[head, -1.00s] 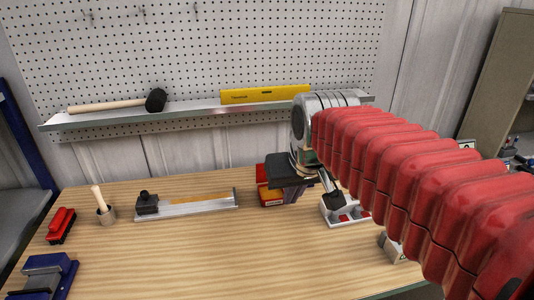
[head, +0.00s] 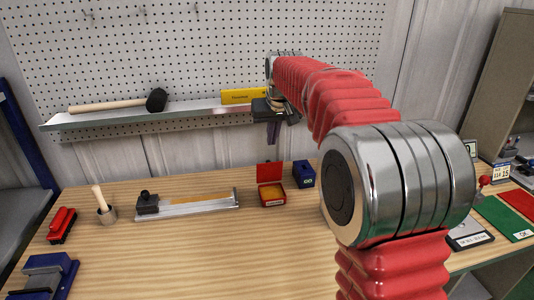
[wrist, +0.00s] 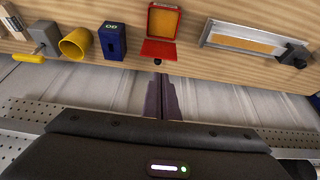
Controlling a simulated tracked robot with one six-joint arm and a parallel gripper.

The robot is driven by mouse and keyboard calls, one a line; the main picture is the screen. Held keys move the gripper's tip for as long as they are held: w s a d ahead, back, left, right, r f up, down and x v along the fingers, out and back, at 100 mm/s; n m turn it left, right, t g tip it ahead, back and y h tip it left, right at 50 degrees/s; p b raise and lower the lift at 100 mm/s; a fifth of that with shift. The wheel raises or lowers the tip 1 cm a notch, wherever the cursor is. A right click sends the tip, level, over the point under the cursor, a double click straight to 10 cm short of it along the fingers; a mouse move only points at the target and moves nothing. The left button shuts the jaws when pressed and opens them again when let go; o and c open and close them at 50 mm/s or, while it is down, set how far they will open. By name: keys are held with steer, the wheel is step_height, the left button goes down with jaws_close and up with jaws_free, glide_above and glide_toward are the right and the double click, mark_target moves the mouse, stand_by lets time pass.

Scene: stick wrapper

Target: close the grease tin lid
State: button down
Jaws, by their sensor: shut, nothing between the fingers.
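The red grease tin (head: 271,202) stands on the workbench with orange grease inside. Its red lid (head: 269,173) is open and stands up at the tin's back edge. In the wrist view, the tin (wrist: 164,7) is at the top middle, with the lid (wrist: 158,49) below it in the picture. My gripper (head: 272,143) is above and behind the tin, in front of the wall shelf, with its fingers pointing down. In the wrist view, the dark fingers (wrist: 161,82) are together and empty, apart from the lid.
A blue block (head: 303,174) stands close to the tin's right. A metal tray (head: 195,205) with a dark knob lies to its left. The yellow level (head: 242,96) and the mallet (head: 120,104) lie on the shelf.

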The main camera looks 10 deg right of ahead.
glide_above(269, 170)
step_height(269, 170, down, 2)
steer(key=shift+s+d, duration=0.1)
steer(key=shift+s, duration=0.35)
steer(key=shift+f, duration=0.15)
steer(key=x, duration=0.9)
steer(key=shift+w+f, duration=0.2)
steer(key=shift+f, duration=0.15)
steer(key=shift+r, duration=0.1)
